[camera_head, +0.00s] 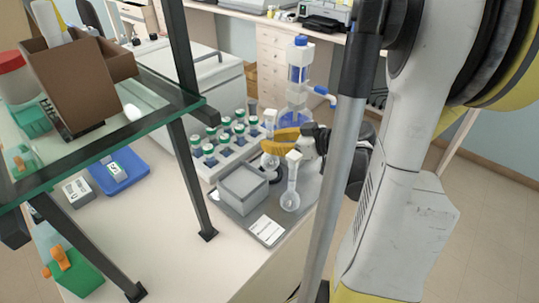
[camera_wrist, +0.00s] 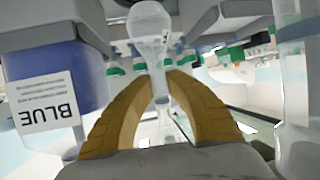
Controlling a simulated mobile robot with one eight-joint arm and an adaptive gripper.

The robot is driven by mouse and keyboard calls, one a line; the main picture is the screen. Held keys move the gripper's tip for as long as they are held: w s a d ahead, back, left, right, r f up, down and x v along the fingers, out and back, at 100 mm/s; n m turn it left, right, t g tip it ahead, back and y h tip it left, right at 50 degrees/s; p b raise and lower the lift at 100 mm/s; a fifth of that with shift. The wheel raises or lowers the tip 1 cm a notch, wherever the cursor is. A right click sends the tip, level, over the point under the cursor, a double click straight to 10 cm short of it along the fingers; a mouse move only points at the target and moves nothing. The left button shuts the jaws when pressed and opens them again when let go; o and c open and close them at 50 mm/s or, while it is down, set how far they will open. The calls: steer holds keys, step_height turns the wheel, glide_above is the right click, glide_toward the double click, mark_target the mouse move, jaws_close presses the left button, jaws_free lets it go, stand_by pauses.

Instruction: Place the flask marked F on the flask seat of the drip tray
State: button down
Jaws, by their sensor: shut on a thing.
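My gripper (camera_head: 272,146) has its yellow fingers closed around the neck of a clear glass flask with a white stopper (camera_head: 270,118). In the wrist view, which is upside down, the fingers (camera_wrist: 160,88) pinch the neck and the round bulb (camera_wrist: 150,22) shows at the top. A small dark mark is on the glass, but I cannot read it as a letter. The flask is over or beside the rear of a grey tray (camera_head: 225,206); I cannot tell whether it touches. A second stoppered flask (camera_head: 290,198) stands on the tray in front. The seat under the held flask is hidden.
A grey box (camera_head: 242,187) and a white card (camera_head: 267,229) are on the tray. A rack of green-capped vials (camera_head: 208,150) stands left, a blue-capped bottle (camera_head: 298,75) behind. A bottle labelled BLUE (camera_wrist: 50,95) is close in the wrist view. Dark shelf posts (camera_head: 190,180) stand left.

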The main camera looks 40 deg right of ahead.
steer(key=shift+f+b, duration=0.6)
steer(key=shift+f, duration=0.9)
steer(key=shift+f+b, duration=0.4)
steer(key=c, duration=1.4)
jaws_free()
steer(key=shift+r, duration=0.2)
steer(key=p+v, duration=0.4)
steer(key=v, duration=0.8)
steer(key=shift+r, duration=0.2)
